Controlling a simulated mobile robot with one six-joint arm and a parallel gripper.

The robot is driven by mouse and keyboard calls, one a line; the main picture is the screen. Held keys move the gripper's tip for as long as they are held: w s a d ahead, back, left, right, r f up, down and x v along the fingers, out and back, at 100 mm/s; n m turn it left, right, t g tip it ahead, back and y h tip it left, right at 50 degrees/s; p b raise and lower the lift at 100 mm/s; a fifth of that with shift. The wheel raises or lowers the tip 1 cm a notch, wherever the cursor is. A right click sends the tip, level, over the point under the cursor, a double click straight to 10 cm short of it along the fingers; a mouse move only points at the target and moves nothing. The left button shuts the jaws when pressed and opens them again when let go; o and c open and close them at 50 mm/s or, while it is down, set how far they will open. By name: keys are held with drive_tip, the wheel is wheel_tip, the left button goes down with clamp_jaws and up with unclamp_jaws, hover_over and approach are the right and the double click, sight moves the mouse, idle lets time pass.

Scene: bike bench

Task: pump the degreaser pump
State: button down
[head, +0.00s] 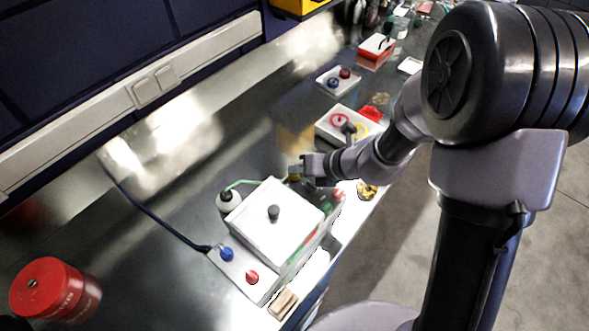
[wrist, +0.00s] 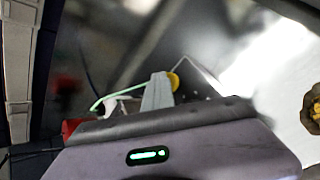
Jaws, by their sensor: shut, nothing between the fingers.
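My gripper (head: 297,171) is shut and empty, low over the bench beyond the white box. Its grey fingers (wrist: 157,92) show in the wrist view. A small round yellow part (head: 293,178) is right at the fingertips; it also shows beside them in the wrist view (wrist: 174,81). It may be the head of the degreaser pump, but its body is mostly hidden and I cannot tell whether the fingers touch it. A white bottle (head: 229,201) with a dark cap and a thin green tube stands left of the white box; it is partly hidden in the wrist view (wrist: 111,106).
The white box (head: 275,235) with a black knob stands near the front edge. A panel with blue and red buttons (head: 240,268) is beside it. A red can (head: 48,288) stands at lower left. A white tray (head: 345,128) lies behind my wrist.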

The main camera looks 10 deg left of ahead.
sight(298, 176)
drive_tip(key=shift+s, duration=0.1)
wheel_tip(298, 176, up, 6)
drive_tip(key=p, duration=0.6)
drive_tip(key=shift+r, duration=0.25)
drive_tip(key=shift+f, duration=0.15)
